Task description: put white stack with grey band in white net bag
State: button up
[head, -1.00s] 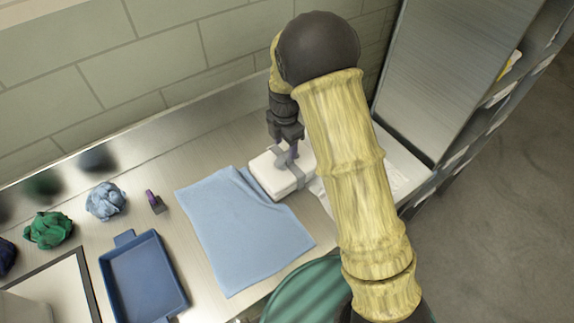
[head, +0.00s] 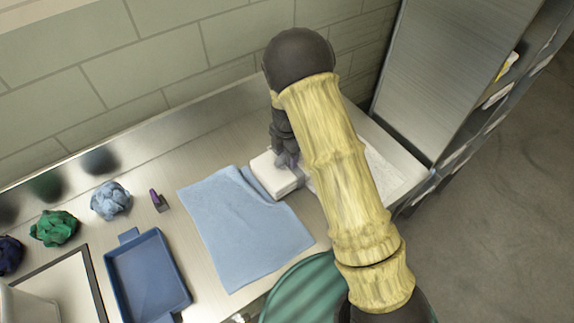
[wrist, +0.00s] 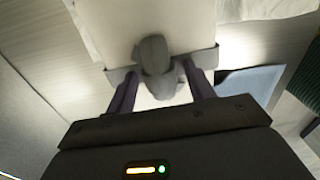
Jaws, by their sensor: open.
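The white stack with its grey band (head: 272,178) lies on the steel counter at the right edge of the blue cloth. In the wrist view the white stack (wrist: 150,22) fills the top middle, with the grey band (wrist: 206,58) across its near part. My gripper (wrist: 160,72) is open at the band, its two fingers on either side of a raised grey lump of it. In the head view my gripper (head: 287,158) is low over the stack, partly hidden by my arm. A whitish, flat thing, apparently the white net bag (head: 388,172), lies right of my arm, partly hidden.
A light blue cloth (head: 240,235) lies left of the stack. Further left are a blue tray (head: 147,278), a small purple-and-grey item (head: 159,201) and crumpled blue (head: 110,201) and green cloths (head: 54,229). A tiled wall stands behind; a metal cabinet (head: 440,70) stands right.

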jog(key=shift+c, duration=0.4)
grip_shut()
jog(key=shift+r, duration=0.1)
dwell(1.1)
